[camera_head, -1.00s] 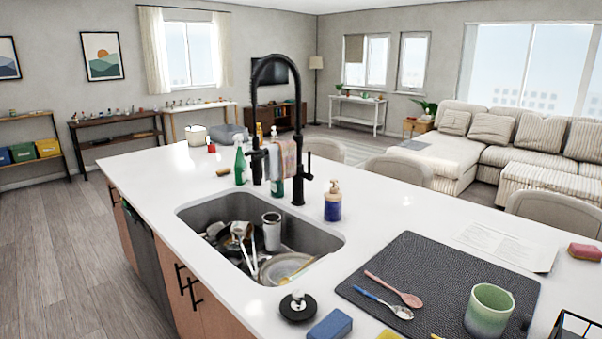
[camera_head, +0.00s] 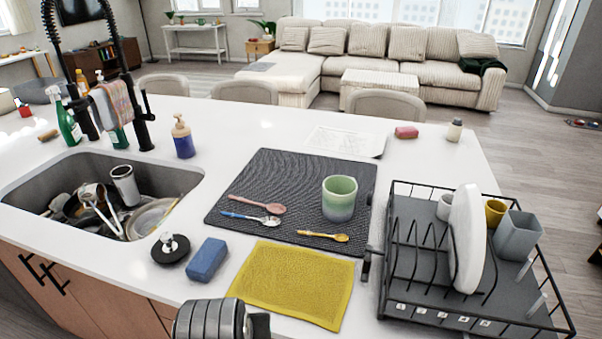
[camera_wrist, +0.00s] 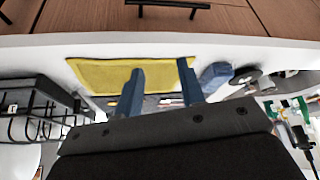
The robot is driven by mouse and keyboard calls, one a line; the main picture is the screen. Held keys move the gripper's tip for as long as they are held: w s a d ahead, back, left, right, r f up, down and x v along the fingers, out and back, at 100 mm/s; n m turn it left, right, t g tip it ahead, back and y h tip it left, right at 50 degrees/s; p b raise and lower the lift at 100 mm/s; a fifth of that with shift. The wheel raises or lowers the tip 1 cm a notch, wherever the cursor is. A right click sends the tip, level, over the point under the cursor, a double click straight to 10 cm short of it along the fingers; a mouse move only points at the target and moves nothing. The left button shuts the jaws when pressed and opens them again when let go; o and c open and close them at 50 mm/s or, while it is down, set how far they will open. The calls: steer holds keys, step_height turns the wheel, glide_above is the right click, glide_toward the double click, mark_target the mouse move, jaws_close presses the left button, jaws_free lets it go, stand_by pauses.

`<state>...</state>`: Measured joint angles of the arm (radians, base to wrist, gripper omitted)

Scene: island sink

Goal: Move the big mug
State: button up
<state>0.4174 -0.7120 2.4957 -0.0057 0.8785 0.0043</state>
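A big green mug (camera_head: 340,199), pale green above and greyer below, stands upright on the dark drying mat (camera_head: 262,170), towards the mat's right side. I cannot make it out in the wrist view. My gripper (camera_wrist: 163,72) shows two blue fingers spread apart with nothing between them, in front of the yellow cloth. In the head view only a grey part of my arm (camera_head: 212,319) shows at the bottom edge, well apart from the mug; the fingers are not visible there.
Spoons lie left of and before the mug. A yellow cloth (camera_head: 292,283), blue sponge (camera_head: 207,260) and black drain plug (camera_head: 170,248) lie in front. A dish rack (camera_head: 402,287) with a white plate and cups stands right. The sink (camera_head: 182,180) holds dishes.

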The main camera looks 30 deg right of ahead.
steer(key=shift+w+d+r, duration=0.2)
steer(key=shift+r, duration=0.1)
steer(key=c, duration=0.3)
steer(key=w+d+r+n, duration=0.1)
steer(key=w+d+r, duration=0.2)
steer(key=w+d+r+n+g, duration=0.1)
steer(key=w+d+r, duration=0.2)
steer(key=d, duration=0.1)
steer(key=shift+w+d+r+g, duration=0.3)
steer(key=shift+r, duration=0.1)
jaws_close()
steer(key=n+g+y, duration=0.1)
steer(key=n+g, duration=0.1)
steer(key=n, duration=0.2)
glide_toward(342, 196)
steer(key=s+a, duration=0.5)
steer(key=a, duration=0.2)
steer(key=d+f+n+g+y, duration=0.1)
steer(key=d+f, duration=0.2)
steer(key=d, duration=0.3)
steer(key=d+f+n, duration=0.1)
steer(key=d+f, duration=0.2)
steer(key=d, duration=0.4)
steer(key=f, duration=0.8)
steer(key=shift+w+a, duration=0.25)
steer(key=w, duration=0.3)
steer(key=shift+a+f, duration=0.3)
steer(key=shift+a, duration=0.05)
steer(key=shift+w+a, duration=0.15)
steer(key=shift+w, duration=0.3)
